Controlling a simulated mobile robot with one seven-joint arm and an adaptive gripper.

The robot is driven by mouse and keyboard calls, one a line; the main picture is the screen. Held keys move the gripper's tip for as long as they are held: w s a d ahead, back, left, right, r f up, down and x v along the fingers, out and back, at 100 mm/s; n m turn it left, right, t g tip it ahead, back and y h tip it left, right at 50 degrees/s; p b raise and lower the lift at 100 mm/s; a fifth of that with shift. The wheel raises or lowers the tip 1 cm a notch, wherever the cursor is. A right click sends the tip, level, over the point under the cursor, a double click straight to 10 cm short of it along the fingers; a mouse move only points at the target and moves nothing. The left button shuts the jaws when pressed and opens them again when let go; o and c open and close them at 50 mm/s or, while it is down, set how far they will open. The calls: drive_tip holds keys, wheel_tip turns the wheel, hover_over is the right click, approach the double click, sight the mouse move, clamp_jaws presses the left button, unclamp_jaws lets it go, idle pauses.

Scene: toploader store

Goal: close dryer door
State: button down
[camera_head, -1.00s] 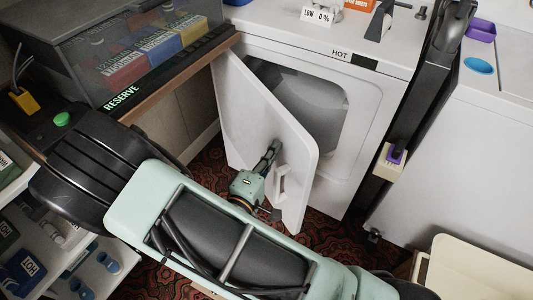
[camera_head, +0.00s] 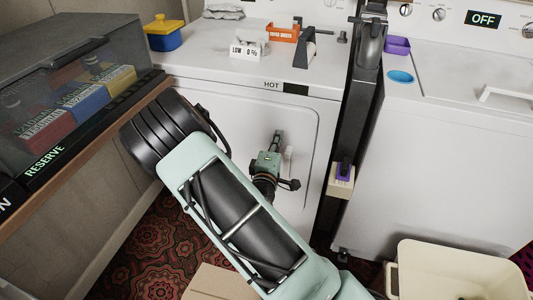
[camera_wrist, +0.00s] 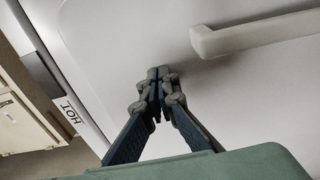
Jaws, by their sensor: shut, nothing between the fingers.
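The white dryer (camera_head: 240,50) stands behind my arm, with a "HOT" label on its front edge. Its door (camera_head: 302,120) lies flat against the dryer front, and no gap shows around the visible edge. My gripper (camera_head: 279,136) is shut and empty, with its tips at the door face, beside the door handle (camera_head: 288,160). In the wrist view the closed fingertips (camera_wrist: 158,72) are at or very near the door panel (camera_wrist: 120,40), and the handle (camera_wrist: 250,34) is at upper right. My arm hides the left and lower part of the door.
A wooden shelf (camera_head: 90,142) marked "RESERVE" with a clear bin (camera_head: 75,35) juts in at left. A dark post (camera_head: 355,100) stands right of the dryer, then a white washer (camera_head: 430,170). A cream basket (camera_head: 400,262) is at lower right.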

drive_tip(key=shift+w, duration=0.15)
